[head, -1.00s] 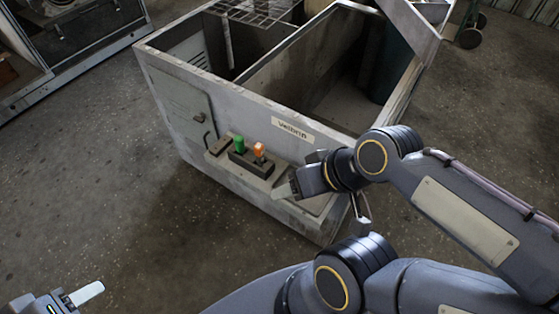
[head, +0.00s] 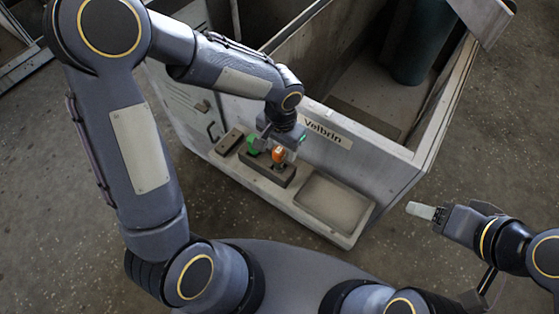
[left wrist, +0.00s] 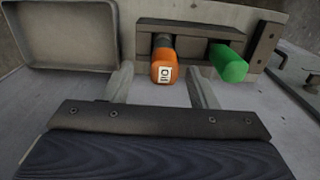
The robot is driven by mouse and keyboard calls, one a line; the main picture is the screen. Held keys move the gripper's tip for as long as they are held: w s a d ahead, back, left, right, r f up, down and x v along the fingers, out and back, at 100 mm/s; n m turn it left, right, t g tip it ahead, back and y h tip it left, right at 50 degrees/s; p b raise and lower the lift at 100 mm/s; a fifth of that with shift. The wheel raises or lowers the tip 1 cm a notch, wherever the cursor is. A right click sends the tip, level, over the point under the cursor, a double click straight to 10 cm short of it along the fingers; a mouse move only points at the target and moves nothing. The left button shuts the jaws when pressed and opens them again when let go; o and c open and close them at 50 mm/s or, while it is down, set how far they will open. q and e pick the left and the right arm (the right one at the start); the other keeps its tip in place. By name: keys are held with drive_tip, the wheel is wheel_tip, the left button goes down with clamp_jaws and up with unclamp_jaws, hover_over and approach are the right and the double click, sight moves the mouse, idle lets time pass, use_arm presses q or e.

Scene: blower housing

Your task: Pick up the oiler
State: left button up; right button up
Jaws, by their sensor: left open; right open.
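An orange-topped bottle (head: 278,156) with a dark lower part, which I take to be the oiler, stands in a dark holder (head: 283,177) on the front ledge. In the left wrist view the orange top (left wrist: 167,58) bears a small white label, partly legible. My left gripper (head: 272,150) is at the holder. In the left wrist view its open fingers (left wrist: 160,80) point at the orange top, one on each side, with gaps and no grip visible. A green-topped item (head: 252,146) stands beside it in the holder (left wrist: 190,28). My right gripper (head: 425,211) is open and empty, right of the housing.
A shallow empty tray (head: 333,203) is on the ledge right of the holder. The grey housing wall with a "Velbrin" plate (head: 328,131) rises behind. A dark green cylinder (head: 412,45) stands inside the housing.

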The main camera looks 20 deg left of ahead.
sight(279, 163)
use_arm(q)
drive_tip(key=f, duration=0.6)
drive_tip(key=shift+a+f+b, duration=0.25)
drive_tip(key=shift+b, duration=0.15)
clamp_jaws()
